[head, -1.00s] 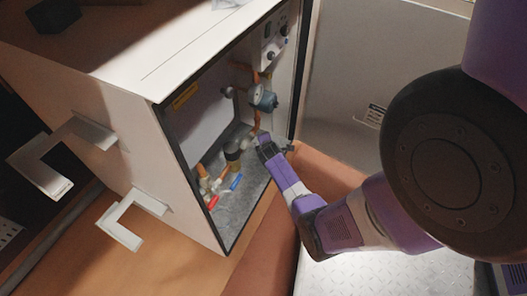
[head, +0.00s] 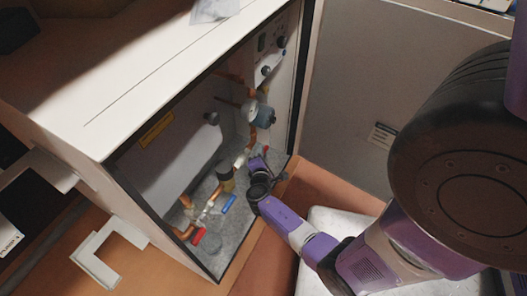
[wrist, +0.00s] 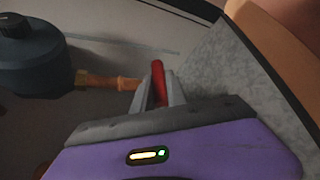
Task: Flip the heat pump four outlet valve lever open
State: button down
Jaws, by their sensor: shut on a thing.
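My gripper (head: 257,160) reaches into the open heat pump cabinet (head: 205,150), near its back right inner corner. In the wrist view my gripper (wrist: 158,95) is shut on a red lever (wrist: 158,76), whose tip sticks up between the two grey fingers. An orange-brown pipe fitting (wrist: 103,82) lies just left of the fingers and joins a dark round device (wrist: 28,62). In the head view the gripped lever is mostly hidden by my gripper. How far the lever is turned is hard to tell.
Another red lever (head: 198,236) and a blue lever (head: 228,204) sit on pipes nearer the cabinet front. A blue-grey pump (head: 262,117) is above my gripper. The cabinet's dark-edged wall (head: 298,90) is close on the right. A pale bracket (head: 105,250) stands outside left.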

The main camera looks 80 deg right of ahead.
jog(key=shift+r+h, duration=0.15)
jog(key=shift+h, duration=0.15)
dwell(0.4)
jog(key=c, duration=1.3)
grip_release()
jog(key=shift+c, duration=0.2)
jog(key=shift+a, duration=0.1)
jog(key=p+v, duration=0.3)
jog(key=v, duration=0.4)
jog(key=shift+a, duration=0.35)
jog(key=shift+s+r, duration=0.1)
jog(key=shift+r, duration=0.05)
